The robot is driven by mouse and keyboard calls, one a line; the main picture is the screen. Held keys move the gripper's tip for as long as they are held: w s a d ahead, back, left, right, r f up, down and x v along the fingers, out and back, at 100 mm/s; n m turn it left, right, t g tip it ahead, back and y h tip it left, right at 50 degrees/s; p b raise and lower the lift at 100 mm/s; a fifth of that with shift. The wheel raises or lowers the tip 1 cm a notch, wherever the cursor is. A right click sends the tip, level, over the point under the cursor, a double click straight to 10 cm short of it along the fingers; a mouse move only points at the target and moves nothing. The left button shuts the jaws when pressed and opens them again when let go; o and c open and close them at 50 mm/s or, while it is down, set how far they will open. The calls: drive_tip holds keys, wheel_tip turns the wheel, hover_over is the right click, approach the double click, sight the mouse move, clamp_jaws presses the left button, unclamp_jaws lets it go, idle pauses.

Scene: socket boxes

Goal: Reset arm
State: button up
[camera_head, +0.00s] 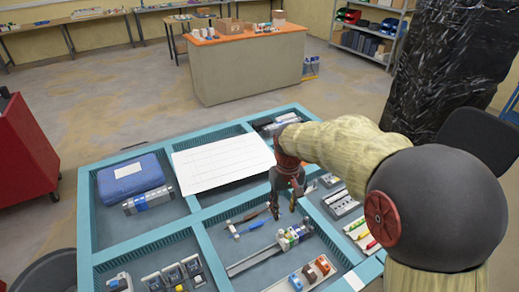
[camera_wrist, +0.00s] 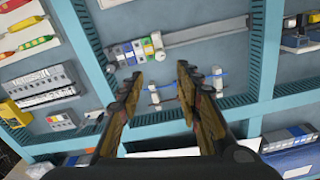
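My gripper (camera_head: 289,190) hangs above the compartments of a teal-framed workbench (camera_head: 87,215), near its middle right. In the wrist view my gripper (camera_wrist: 160,85) has its two fingers well apart with nothing between them. Below the fingertips lie a rail with a row of small blocks (camera_wrist: 130,52) and blue-handled tools (camera_wrist: 165,93). In the head view the rail blocks (camera_head: 291,237) are just below and to the right of the gripper, and the hammer-like tools (camera_head: 247,227) are to its left. My arm reaches in from the right and hides part of the bench.
A white sheet (camera_head: 222,161) and a blue case (camera_head: 133,178) lie in the left compartments. Several small modules (camera_head: 174,275) sit at the front. A red cabinet (camera_head: 22,150) stands left, a counter (camera_head: 247,65) behind, and a black-wrapped stack (camera_head: 447,65) right. Floor between bench and counter is clear.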

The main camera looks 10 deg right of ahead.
drive_tip(key=s+r+t, duration=0.2)
drive_tip(key=s+r, duration=0.5)
drive_tip(key=s, duration=0.4)
drive_tip(key=s+r+m+t, duration=0.1)
drive_tip(key=s+r+t, duration=0.2)
drive_tip(key=s+r, duration=0.4)
drive_tip(key=s, duration=0.4)
drive_tip(key=shift+r+t, duration=0.2)
drive_tip(key=shift+t, duration=0.1)
drive_tip(key=shift+c, duration=0.5)
